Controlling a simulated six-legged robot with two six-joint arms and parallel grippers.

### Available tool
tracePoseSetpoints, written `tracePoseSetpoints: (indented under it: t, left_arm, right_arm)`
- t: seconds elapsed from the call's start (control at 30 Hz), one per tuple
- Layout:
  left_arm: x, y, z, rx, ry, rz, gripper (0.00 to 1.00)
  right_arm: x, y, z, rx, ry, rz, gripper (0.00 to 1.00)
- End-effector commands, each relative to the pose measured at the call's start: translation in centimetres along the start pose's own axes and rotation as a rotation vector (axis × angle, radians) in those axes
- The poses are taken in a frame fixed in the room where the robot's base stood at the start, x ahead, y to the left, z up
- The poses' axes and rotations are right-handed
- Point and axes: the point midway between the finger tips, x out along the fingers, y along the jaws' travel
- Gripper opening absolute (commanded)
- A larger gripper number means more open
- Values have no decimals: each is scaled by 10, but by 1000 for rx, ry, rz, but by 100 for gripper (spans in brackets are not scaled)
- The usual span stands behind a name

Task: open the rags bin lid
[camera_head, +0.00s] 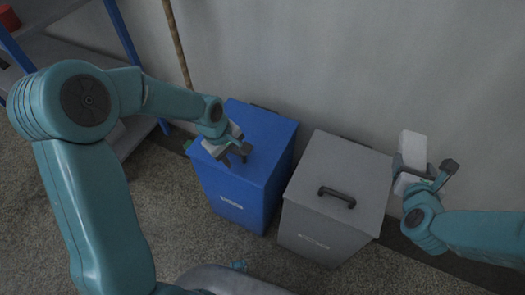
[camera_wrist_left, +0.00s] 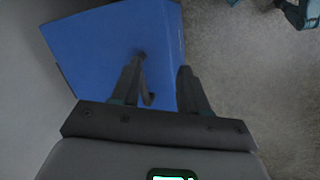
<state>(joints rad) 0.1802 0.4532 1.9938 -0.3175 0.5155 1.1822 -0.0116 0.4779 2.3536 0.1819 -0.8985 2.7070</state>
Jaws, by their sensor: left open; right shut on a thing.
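A blue bin (camera_head: 262,150) with a closed lid stands by the wall. A grey bin (camera_head: 338,185) with a closed lid and dark handle (camera_head: 337,196) stands to its right. Their front labels are too small to read. My left gripper (camera_head: 243,152) is open over the blue lid. In the left wrist view its fingers (camera_wrist_left: 160,75) reach down beside the blue lid's dark handle (camera_wrist_left: 147,90), which shows between them, nearer the left finger. Contact cannot be told. My right gripper (camera_head: 425,172) is shut on a white block (camera_head: 412,148), right of the grey bin.
A shelf unit with blue posts (camera_head: 122,30) stands at the left, with a red object (camera_head: 8,18) on it. A brown pole (camera_head: 178,45) leans at the wall. The wall is close behind both bins.

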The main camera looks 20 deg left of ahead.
Motion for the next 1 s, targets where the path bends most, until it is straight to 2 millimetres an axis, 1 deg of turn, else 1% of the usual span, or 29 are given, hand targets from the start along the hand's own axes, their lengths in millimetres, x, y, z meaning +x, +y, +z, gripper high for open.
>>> tracePoseSetpoints:
  t: [0.23, 0.3, 0.37, 0.43, 0.47, 0.5, 0.57, 0.6, 0.63, 0.67, 0.7, 0.73, 0.8, 0.83, 0.9, 1.0]
  left_arm:
    - [0, 0, 0, -1, 0, 0, 44]
    - [-3, 0, 0, -1, 0, 0, 44]
    - [-8, 1, 2, 0, -5, -7, 44]
    - [-7, -3, 13, 8, -33, -42, 44]
    - [-5, -8, 21, 13, -56, -71, 44]
    - [1, -20, 38, 18, -99, -120, 44]
    - [12, -39, 68, 24, -168, -177, 44]
    - [18, -53, 90, 51, -215, -201, 44]
    - [22, -63, 107, 81, -252, -212, 44]
    - [26, -74, 124, 117, -286, -217, 44]
    - [30, -88, 147, 181, -330, -212, 44]
    - [32, -100, 164, 238, -359, -200, 44]
    - [38, -119, 190, 370, -392, -155, 44]
    - [41, -125, 198, 426, -395, -133, 44]
    - [47, -133, 206, 548, -377, -79, 44]
    - [51, -131, 203, 701, -315, -5, 44]
  right_arm:
    - [0, 0, 0, 0, 0, 0, 43]
    - [-1, 0, 3, 0, -1, 0, 43]
    - [-5, 0, 12, 0, -4, 1, 43]
    - [-13, 0, 30, 0, -13, 1, 43]
    - [-18, 0, 41, 0, -17, 1, 43]
    - [-25, 0, 54, 0, -21, 1, 43]
    - [-36, 1, 70, 0, -23, 3, 43]
    - [-44, 0, 82, 0, -26, 3, 43]
    - [-50, 0, 89, 0, -26, 3, 43]
    - [-56, 0, 96, 0, -26, 3, 43]
    - [-64, 0, 105, 1, -26, 3, 43]
    - [-70, 0, 110, 1, -24, 3, 43]
    - [-78, 0, 114, 1, -19, 3, 43]
    - [-81, 0, 114, 1, -17, 2, 43]
    - [-83, 0, 109, 1, -10, 2, 43]
    - [-85, 0, 103, 0, -2, 1, 43]
